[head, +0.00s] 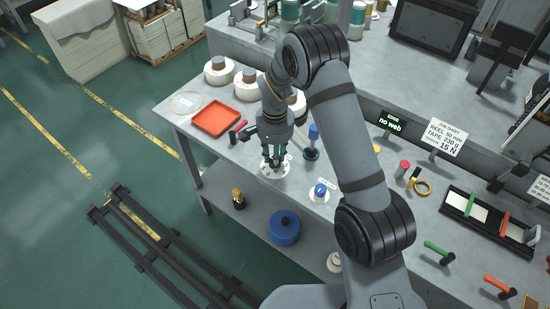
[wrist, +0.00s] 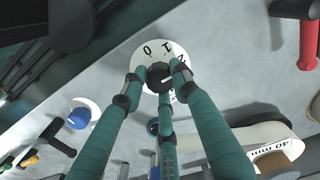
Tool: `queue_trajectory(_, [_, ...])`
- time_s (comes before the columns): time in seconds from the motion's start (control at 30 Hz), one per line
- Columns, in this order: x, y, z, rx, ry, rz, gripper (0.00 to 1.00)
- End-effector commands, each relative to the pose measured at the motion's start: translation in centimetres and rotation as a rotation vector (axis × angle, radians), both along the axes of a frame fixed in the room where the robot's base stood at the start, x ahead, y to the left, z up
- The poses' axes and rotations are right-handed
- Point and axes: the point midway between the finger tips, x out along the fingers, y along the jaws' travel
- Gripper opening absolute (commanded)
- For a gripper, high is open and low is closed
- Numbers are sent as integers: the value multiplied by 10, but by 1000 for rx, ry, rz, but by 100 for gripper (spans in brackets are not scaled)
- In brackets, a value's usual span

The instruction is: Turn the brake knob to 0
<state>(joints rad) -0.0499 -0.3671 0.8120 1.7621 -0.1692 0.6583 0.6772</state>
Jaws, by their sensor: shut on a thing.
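The brake knob (wrist: 158,73) is dark and round, on a white dial plate (wrist: 146,48) with black numbers. In the wrist view the 0 and 1 show at the plate's upper edge; other marks are partly covered by a finger. The knob has a short white pointer line that slants toward the upper right, away from the 0. My gripper (wrist: 160,84) has its teal fingers closed around the knob. In the head view my gripper (head: 272,160) points down onto the white plate (head: 274,171) near the bench's front edge, and its fingers hide most of the knob.
A blue knob on a white plate (head: 320,190) sits to the right. A blue-topped post (head: 313,140) stands close behind my gripper. A red-handled tool (head: 238,131) and an orange tray (head: 216,119) lie to the left. White reels (head: 218,72) stand behind.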

Motion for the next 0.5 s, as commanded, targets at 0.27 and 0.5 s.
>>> queue_trajectory(0.27, [-1, 1, -2, 1, 2, 108, 3])
queue_trajectory(0.5, [-1, 1, -2, 1, 1, 307, 3])
